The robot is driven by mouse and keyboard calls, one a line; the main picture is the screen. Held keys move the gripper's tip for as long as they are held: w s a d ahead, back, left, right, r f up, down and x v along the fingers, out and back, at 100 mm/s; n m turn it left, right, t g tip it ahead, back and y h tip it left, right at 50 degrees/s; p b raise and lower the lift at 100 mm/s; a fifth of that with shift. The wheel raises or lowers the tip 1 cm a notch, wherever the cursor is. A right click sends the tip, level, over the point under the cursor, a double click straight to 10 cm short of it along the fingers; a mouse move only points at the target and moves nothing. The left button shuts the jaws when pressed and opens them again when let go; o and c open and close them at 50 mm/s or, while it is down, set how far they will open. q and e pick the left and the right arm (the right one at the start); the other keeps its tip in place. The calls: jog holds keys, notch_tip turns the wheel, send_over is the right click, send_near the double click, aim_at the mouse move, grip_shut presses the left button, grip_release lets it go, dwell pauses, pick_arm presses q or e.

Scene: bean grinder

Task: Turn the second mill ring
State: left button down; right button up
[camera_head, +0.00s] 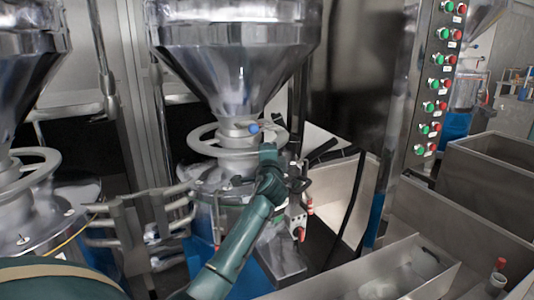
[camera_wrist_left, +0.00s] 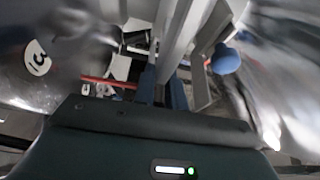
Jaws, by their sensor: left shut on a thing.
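The mill ring (camera_head: 200,145) is a pale metal hand ring around the neck under the steel hopper (camera_head: 235,55) of the middle mill. My left gripper (camera_head: 268,150) is at the ring's right front side, shut on its rim. In the left wrist view the fingers (camera_wrist_left: 165,92) close around a grey bar of the ring (camera_wrist_left: 180,40). A blue knob (camera_head: 253,128) is just above the gripper; it also shows in the left wrist view (camera_wrist_left: 226,60). The gripper hides part of the ring. My right gripper is not in view.
Another mill with a similar ring (camera_head: 30,165) stands at the left. A panel of green and red buttons (camera_head: 435,85) is at the right. Metal bins (camera_head: 470,210) fill the lower right. A small box with a red knob (camera_head: 297,225) is right of my arm.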

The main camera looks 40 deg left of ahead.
pick_arm(q)
jog(key=shift+d, duration=0.1)
jog(key=c, duration=1.5)
grip_release()
jog(key=shift+r, duration=0.15)
jog(key=shift+c, duration=0.2)
jog(key=o, duration=0.3)
jog(key=shift+o, duration=0.2)
jog(key=b+v, duration=0.1)
jog(key=v, duration=1.2)
jog(key=shift+s+b, duration=0.1)
jog(key=shift+b, duration=0.2)
jog(key=shift+c, duration=0.5)
